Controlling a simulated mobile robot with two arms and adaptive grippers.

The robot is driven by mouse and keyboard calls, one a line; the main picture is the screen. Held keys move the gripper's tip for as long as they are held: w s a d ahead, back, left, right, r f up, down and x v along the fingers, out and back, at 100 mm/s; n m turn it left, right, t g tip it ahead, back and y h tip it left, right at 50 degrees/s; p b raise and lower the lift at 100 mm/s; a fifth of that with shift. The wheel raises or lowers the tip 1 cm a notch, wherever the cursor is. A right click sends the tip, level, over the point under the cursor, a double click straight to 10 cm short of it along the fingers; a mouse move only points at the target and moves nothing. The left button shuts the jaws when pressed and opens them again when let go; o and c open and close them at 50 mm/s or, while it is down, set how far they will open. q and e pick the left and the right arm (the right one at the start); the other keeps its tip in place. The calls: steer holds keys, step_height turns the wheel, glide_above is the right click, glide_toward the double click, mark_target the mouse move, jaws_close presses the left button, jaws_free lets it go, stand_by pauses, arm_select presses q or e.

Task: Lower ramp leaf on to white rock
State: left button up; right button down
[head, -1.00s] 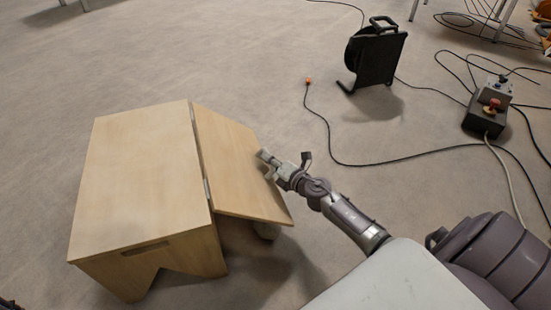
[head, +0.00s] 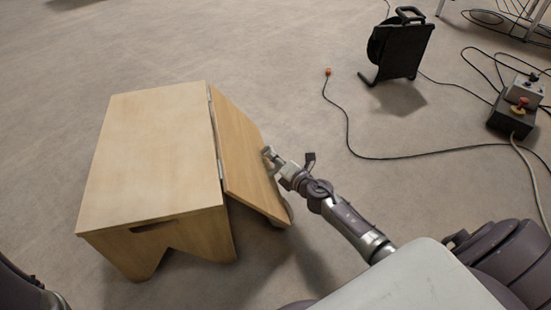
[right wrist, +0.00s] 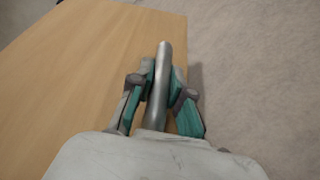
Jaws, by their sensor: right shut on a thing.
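The ramp leaf (head: 240,155) is a pale wooden panel hinged along the right edge of a wooden box (head: 155,150). In the head view it slopes steeply down to the right. My right gripper (head: 268,153) is at the leaf's outer edge. In the right wrist view its teal-padded fingers (right wrist: 163,85) are shut on a metal bar handle (right wrist: 164,60) by the leaf (right wrist: 90,70). A small pale shape, perhaps the white rock, barely shows at the leaf's lower corner; the leaf hides the rest. My left gripper is not in view.
A black cable reel (head: 398,48) stands at the upper right, its cable lying across the floor. A control box (head: 518,105) with a red knob sits at the far right. The grey floor left of and behind the wooden box is clear.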

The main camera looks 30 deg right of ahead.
steer(key=c, duration=1.4)
jaws_free()
steer(key=shift+a+f, duration=0.3)
steer(key=shift+o, duration=0.2)
steer(key=shift+w+r, duration=0.1)
steer(key=shift+d, duration=0.1)
steer(key=shift+s+d, duration=0.1)
steer(key=shift+s, duration=0.4)
steer(key=s+d+r, duration=0.1)
steer(key=s+r, duration=0.1)
steer(key=s, duration=0.8)
steer(key=shift+s, duration=0.4)
steer(key=shift+r, duration=0.1)
